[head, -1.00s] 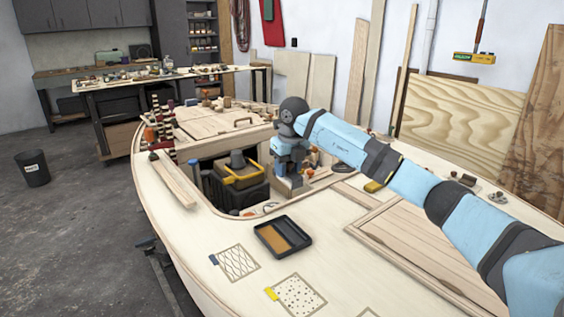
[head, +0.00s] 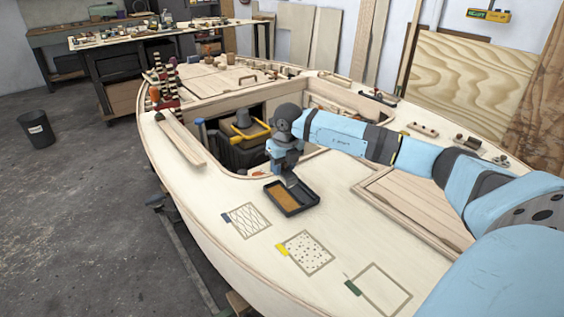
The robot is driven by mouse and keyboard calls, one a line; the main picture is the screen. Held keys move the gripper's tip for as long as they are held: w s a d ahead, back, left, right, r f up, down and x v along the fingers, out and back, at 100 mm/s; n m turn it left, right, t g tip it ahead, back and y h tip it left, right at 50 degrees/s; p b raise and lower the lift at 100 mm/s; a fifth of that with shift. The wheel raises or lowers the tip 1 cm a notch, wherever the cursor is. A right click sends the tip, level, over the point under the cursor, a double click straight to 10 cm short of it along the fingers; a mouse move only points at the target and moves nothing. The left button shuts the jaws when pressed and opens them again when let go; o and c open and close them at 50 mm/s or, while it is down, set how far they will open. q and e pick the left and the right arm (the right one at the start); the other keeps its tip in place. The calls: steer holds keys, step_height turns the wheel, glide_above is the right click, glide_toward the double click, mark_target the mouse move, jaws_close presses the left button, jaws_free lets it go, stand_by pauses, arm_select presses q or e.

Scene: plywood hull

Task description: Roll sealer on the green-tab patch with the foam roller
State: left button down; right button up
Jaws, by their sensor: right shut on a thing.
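The green-tab patch (head: 384,290) is a plain outlined square at the bottom right of the deck, with its green tab (head: 352,287) at the left corner. A black tray (head: 311,202) with amber sealer (head: 284,198) lies on the deck. My right gripper (head: 289,178) points down at the tray's back edge. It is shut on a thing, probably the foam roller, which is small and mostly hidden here. I cannot tell whether that thing touches the sealer. My left gripper is out of view.
Behind the tray, an open hatch holds a yellow-handled bin (head: 249,130). Deck between tray and patches is bare.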

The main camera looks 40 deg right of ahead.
mark_target(283, 182)
step_height(283, 182, down, 5)
steer(key=b, duration=0.2)
steer(key=shift+f+b, duration=0.2)
steer(key=shift+b, duration=0.2)
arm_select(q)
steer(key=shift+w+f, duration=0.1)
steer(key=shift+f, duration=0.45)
arm_select(e)
steer(key=shift+f, duration=0.55)
arm_select(q)
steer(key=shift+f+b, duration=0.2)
steer(key=shift+b, duration=0.2)
arm_select(e)
steer(key=shift+f, duration=0.4)
stand_by(0.3)
